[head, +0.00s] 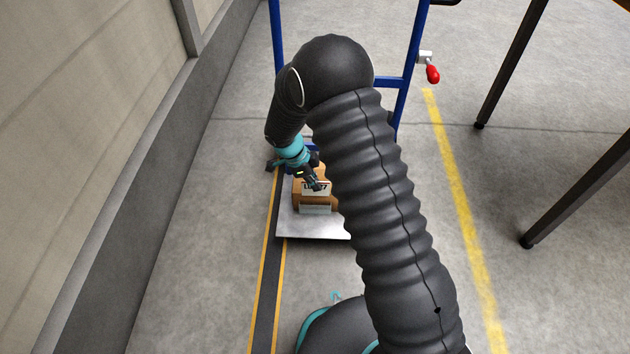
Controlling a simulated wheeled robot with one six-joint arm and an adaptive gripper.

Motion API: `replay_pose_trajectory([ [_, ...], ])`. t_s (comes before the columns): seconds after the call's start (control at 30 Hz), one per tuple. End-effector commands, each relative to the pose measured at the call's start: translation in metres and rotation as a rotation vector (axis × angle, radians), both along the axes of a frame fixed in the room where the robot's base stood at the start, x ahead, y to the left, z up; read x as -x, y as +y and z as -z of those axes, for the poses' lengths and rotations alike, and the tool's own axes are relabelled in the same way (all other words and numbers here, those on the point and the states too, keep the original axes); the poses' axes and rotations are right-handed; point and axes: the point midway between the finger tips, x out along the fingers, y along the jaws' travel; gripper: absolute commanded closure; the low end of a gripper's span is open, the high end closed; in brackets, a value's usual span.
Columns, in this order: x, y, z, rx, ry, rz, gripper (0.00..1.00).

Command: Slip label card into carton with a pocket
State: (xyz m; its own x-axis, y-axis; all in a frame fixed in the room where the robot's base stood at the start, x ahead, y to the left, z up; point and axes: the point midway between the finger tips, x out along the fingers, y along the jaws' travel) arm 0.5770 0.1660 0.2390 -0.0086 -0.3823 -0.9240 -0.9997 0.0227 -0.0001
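A brown carton (299,200) sits on the metal plate of a blue hand truck, partly hidden behind my arm. A pale grey pocket (315,209) shows low on its near side. A white label card (313,191) with dark marks stands just above the pocket, against or just in front of the carton; I cannot tell whether its lower edge is in the pocket. My gripper (318,186) reaches down from the upper left, and its fingertips are at the card's upper part. It appears shut on the card, though the fingers are small here.
The hand truck's plate (300,227) has bare metal in front of the carton, and its blue frame (402,100) rises behind. A red-handled item (432,73) is at the frame's right. A wall (120,140) runs along the left. Dark table legs (575,195) stand at the right.

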Motion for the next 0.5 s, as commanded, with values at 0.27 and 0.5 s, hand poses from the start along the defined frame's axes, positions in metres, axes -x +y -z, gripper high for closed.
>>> replay_pose_trajectory([
  [0.27, 0.0, 0.0, 0.016, 0.001, 0.001, 0.0, 1.0],
  [0.5, 0.0, 0.0, 0.028, 0.0, 0.0, 0.001, 1.0],
])
